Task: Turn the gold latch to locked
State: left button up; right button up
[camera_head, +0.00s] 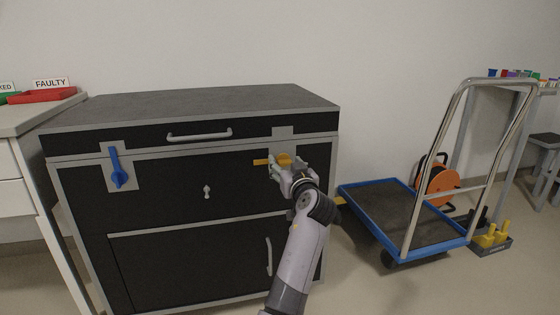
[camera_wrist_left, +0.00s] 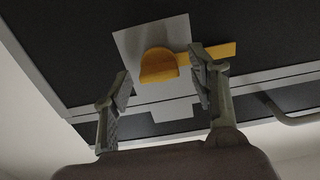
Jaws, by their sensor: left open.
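The gold latch (camera_head: 260,162) is on a light plate at the upper right of the black cabinet's front. Its lever lies roughly level and points left in the head view. In the left wrist view, the latch's rounded hub (camera_wrist_left: 158,66) and its lever (camera_wrist_left: 218,50) show against the plate. My left gripper (camera_head: 286,166) is at the latch and hides part of it. In the wrist view its fingers (camera_wrist_left: 160,72) are spread, with the hub seen between them and the lever passing by one fingertip. I cannot tell whether they touch. My right gripper is not in view.
The black cabinet (camera_head: 160,200) has a blue latch (camera_head: 116,168) at left, its handle upright, plus a lid handle (camera_head: 200,136) and a small knob (camera_head: 207,191). A blue-edged trolley (camera_head: 395,205) stands at right. A red tray (camera_head: 42,96) is on the left counter.

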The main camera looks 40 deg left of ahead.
pick_arm(q)
jog(key=shift+w, duration=0.1)
jog(key=shift+r, duration=0.1)
grip_shut()
dwell(0.6)
